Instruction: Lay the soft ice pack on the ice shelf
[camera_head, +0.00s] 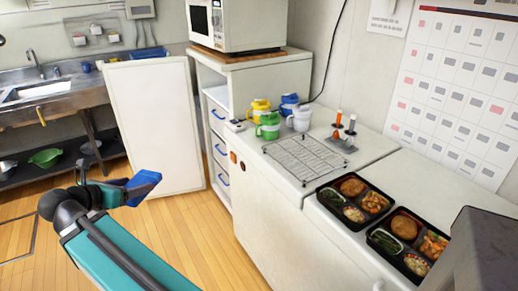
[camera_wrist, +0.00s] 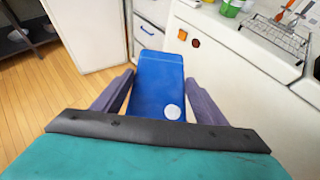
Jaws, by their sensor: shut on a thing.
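A blue ice pack (camera_head: 141,187) with a white round spot is in my gripper (camera_head: 112,192). In the wrist view the pack (camera_wrist: 157,85) sits between the two purple-grey fingers of my gripper (camera_wrist: 160,95), its far end pointing away from me. It is held in the air above the wooden floor, left of the white counter. No surface is clearly marked as the ice shelf. A white cabinet (camera_head: 222,93) under the microwave has an open space above its blue-handled drawers.
A wire rack (camera_head: 305,157), several cups and two filled bento trays (camera_head: 352,199) (camera_head: 408,243) occupy the counter (camera_head: 255,185). A white upright panel (camera_head: 152,125) stands left of the cabinet. A steel sink (camera_head: 40,97) is at far left. The floor (camera_head: 185,235) before the counter is clear.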

